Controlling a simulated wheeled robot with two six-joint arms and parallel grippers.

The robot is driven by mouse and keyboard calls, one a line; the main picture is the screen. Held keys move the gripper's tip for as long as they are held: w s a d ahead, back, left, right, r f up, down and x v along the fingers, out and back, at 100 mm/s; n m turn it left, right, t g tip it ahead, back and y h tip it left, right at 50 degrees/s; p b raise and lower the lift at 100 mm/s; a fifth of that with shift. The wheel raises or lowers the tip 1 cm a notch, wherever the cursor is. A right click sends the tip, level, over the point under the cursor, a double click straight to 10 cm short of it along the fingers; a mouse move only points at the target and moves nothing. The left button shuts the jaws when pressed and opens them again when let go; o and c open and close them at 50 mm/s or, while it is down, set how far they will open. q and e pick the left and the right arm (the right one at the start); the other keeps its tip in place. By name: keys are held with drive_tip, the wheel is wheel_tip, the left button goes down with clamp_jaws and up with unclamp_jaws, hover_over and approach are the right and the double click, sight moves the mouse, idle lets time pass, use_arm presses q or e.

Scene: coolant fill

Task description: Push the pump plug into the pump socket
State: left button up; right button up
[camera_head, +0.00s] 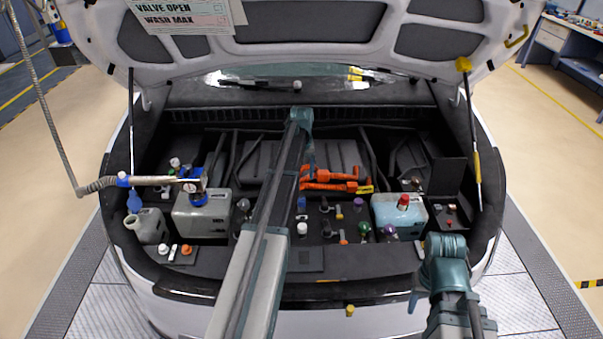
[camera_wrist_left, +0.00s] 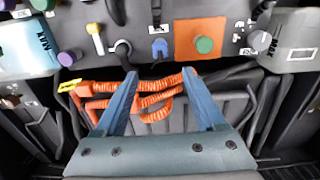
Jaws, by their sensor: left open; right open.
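My left gripper (camera_head: 309,168) is over the middle of the engine bay; in the left wrist view its open, empty fingers (camera_wrist_left: 159,73) straddle part of the orange corrugated cable (camera_wrist_left: 150,92). That cable (camera_head: 327,183) lies across the bay and ends on the right at a yellow tag (camera_head: 365,188). A small blue fork-shaped connector (camera_wrist_left: 160,48) sits just beyond the fingertips on the dark panel; it also shows in the head view (camera_head: 301,203). I cannot tell which fittings are the pump plug and pump socket. My right gripper (camera_head: 436,272) is at the front right, open.
A pale blue tank (camera_head: 400,218) with a red cap stands right; a grey tank (camera_head: 202,213) stands left under a hose nozzle (camera_head: 155,180). Several caps and knobs dot the panel. The raised hood (camera_head: 310,30) hangs above.

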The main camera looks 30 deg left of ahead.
sight(301, 198)
use_arm(q)
drive_tip(key=shift+c, duration=0.8)
wheel_tip(301, 198, down, 3)
drive_tip(key=n+b, duration=0.1)
drive_tip(key=b, duration=0.2)
drive_tip(key=shift+f, duration=0.15)
drive_tip(key=c, duration=0.7)
drive_tip(key=shift+f+n+b, duration=0.25)
drive_tip(key=shift+n+b, duration=0.05)
drive_tip(key=shift+b, duration=0.1)
clamp_jaws()
wheel_tip(301, 198, down, 6)
drive_tip(key=b, duration=0.6)
